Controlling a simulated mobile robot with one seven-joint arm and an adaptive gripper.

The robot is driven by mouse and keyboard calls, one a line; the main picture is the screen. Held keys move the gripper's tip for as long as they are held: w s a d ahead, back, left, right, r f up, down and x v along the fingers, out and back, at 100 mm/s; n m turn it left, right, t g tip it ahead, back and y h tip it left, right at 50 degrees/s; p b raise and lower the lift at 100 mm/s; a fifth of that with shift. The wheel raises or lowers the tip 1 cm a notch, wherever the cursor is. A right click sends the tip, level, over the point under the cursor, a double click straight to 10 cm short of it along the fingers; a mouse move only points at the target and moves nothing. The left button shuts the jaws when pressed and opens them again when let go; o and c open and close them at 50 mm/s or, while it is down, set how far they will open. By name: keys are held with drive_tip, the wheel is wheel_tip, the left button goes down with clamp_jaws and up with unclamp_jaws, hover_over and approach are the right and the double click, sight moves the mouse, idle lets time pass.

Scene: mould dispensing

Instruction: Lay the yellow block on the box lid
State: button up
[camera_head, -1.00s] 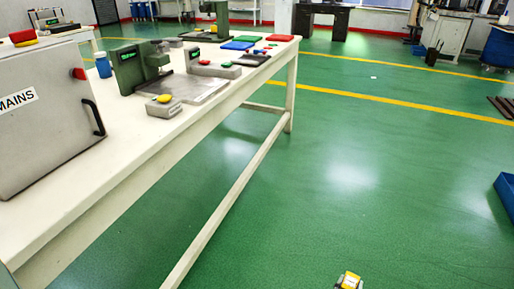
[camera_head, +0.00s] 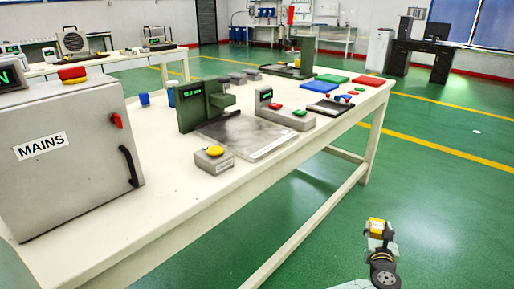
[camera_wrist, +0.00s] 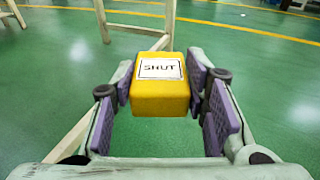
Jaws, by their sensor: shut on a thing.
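A yellow block (camera_wrist: 160,90) with a white label reading "SHUT" sits between the purple pads of my gripper (camera_wrist: 163,98) in the wrist view. My gripper (camera_head: 379,236) is shut on it. In the head view the block (camera_head: 376,226) shows small at the lower right, over the green floor and away from the table. The grey box (camera_head: 75,160) marked "MAINS" stands at the table's left end. A red and yellow piece (camera_head: 72,75) rests on the box top (camera_head: 45,90), beside a device with a green display (camera_head: 10,78).
On the white table (camera_head: 150,215) are a green press-like machine (camera_head: 203,103), a metal plate (camera_head: 262,140), a yellow-button unit (camera_head: 213,158) and coloured trays (camera_head: 325,87). A table leg and rail stand between the floor and tabletop. Open floor lies at the right.

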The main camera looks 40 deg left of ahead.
drive_tip(key=w+a+r+n+g+y+p, duration=0.15)
drive_tip(key=a+r, duration=0.35)
drive_tip(key=r, duration=0.5)
drive_tip(key=a+r+n+g+y, duration=0.2)
drive_tip(key=a+r+n+y, duration=0.15)
drive_tip(key=r, duration=0.65)
drive_tip(key=w+a+r+n+g+y+p, duration=0.15)
drive_tip(key=a+r, duration=0.35)
drive_tip(key=r, duration=0.5)
drive_tip(key=s+a+r+n+g+y, duration=0.4)
drive_tip(key=s+a+r+g, duration=0.15)
drive_tip(key=a+r, duration=0.55)
drive_tip(key=n+g+p, duration=0.3)
drive_tip(key=g, duration=0.1)
hover_over(257, 142)
drive_tip(key=shift+y, duration=0.35)
wheel_tip(257, 142, down, 9)
drive_tip(key=shift+a+r, duration=0.1)
drive_tip(key=shift+f, duration=2.35)
drive_tip(key=shift+f, duration=0.15)
